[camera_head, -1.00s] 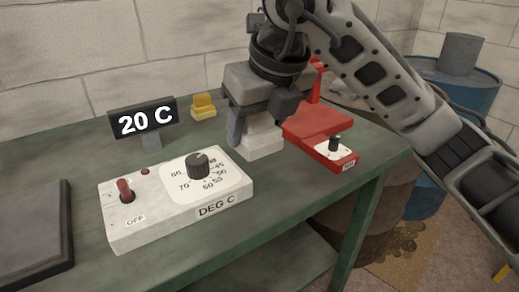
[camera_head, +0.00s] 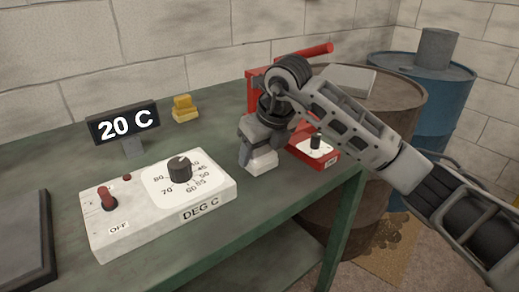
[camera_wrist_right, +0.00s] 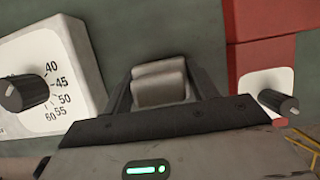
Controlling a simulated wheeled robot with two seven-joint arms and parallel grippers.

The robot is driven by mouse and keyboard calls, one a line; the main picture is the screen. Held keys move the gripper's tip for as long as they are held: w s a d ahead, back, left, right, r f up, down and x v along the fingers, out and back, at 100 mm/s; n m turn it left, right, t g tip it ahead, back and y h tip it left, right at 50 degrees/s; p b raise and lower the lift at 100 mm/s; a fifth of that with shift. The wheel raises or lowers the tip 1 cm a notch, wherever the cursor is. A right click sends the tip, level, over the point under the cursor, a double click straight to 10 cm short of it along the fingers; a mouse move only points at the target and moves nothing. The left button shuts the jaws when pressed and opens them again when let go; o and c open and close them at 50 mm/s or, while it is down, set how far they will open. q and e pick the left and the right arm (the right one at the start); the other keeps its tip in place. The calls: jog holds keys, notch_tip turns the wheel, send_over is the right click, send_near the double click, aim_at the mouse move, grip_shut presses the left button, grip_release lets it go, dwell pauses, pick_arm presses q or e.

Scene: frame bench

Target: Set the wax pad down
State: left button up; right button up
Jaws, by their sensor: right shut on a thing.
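My right gripper (camera_head: 260,150) is shut on a pale whitish pad (camera_head: 263,163), which I take for the wax pad. The pad shows below the fingers in the head view, low over the green bench between the white control box and the red press. Whether its underside touches the bench I cannot tell. In the right wrist view the pad (camera_wrist_right: 160,84) sits between the two fingers (camera_wrist_right: 160,95), its lower part hidden by the gripper body. My left gripper is not in view.
The control box (camera_head: 160,200) with dial and switch stands left of the gripper, its 20 C display (camera_head: 124,123) behind. The red press (camera_head: 310,160) is close on the right. Yellow blocks (camera_head: 184,108) lie at the back. Barrels (camera_head: 440,90) stand beyond the bench (camera_head: 230,225).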

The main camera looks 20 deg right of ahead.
jog(key=shift+f, duration=0.15)
jog(key=o, duration=1)
jog(key=shift+r, duration=0.35)
jog(key=v, duration=1.1)
jog(key=shift+s+r, duration=0.2)
jog(key=shift+r, duration=0.05)
